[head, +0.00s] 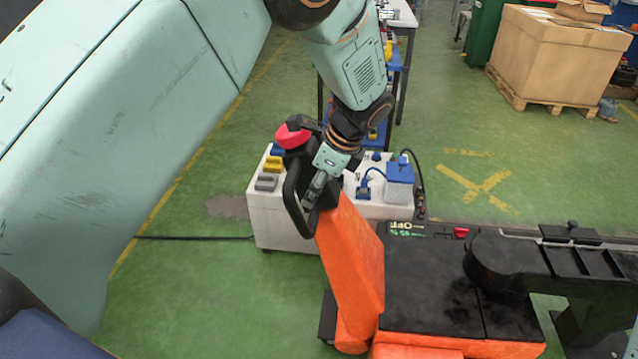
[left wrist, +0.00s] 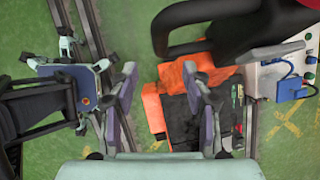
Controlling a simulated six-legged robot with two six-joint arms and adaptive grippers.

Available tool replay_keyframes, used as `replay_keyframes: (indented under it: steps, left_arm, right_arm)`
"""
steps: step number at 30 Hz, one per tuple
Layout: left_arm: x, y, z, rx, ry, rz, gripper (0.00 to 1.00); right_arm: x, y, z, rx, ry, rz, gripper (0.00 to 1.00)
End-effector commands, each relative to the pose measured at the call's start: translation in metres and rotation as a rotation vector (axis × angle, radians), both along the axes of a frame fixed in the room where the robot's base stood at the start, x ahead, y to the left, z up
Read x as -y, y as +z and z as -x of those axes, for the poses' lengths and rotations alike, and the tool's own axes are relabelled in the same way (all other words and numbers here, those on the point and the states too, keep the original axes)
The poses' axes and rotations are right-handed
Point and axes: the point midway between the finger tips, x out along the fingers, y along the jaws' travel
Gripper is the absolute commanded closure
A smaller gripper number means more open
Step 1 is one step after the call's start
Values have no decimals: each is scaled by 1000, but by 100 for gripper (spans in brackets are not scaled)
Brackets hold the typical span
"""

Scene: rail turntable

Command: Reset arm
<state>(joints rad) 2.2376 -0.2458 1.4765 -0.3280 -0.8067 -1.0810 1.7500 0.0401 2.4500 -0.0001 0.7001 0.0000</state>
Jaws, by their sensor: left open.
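My left gripper (head: 314,190) is at the black loop handle (head: 293,198) of an orange machine (head: 352,258) in the head view. The left wrist view shows its two fingers (left wrist: 160,80) wide apart, with nothing held between them. The handle (left wrist: 215,32) lies past the fingertips, toward the upper right there, and the orange body (left wrist: 155,108) shows beyond the gap. In the head view the gripper overlaps the handle; whether they touch I cannot tell. My right gripper cannot be made out in either view.
A white control box (head: 282,232) with blue and yellow connectors stands behind the handle. A red knob (head: 290,137) tops the handle. A black flat deck (head: 430,292) extends right. A cardboard box (head: 555,60) stands on a pallet far back. Green floor (head: 200,300) is open at left.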

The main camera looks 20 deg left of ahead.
Motion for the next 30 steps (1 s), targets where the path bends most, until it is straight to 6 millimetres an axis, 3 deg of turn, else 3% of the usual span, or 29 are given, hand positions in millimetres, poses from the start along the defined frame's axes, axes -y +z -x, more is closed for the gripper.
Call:
replay_keyframes:
  steps: [7, 10, 14, 17, 23, 26, 30]
  left_arm:
    - [1, -1, -2, 20, 27, 6, 52]
    - [10, -4, -18, 133, 98, 61, 52]
    - [23, -26, -23, 288, 249, 195, 52]
    - [28, -55, -11, 365, 397, 305, 52]
    - [25, -131, 47, 442, 747, 488, 52]
    - [19, -170, 92, 456, 943, 547, 52]
    - [6, -216, 170, 456, 1211, 569, 52]
  right_arm:
    - [0, 0, 0, 0, 0, 0, 100]
    - [0, 0, 0, 0, 0, 0, 100]
    - [0, 0, 0, 0, 0, 0, 100]
    - [0, -3, 0, 0, 0, 0, 100]
    - [0, -17, 0, 0, 0, 0, 100]
    - [0, -26, 0, 0, 0, 0, 100]
    - [0, -41, 0, 0, 0, 0, 100]
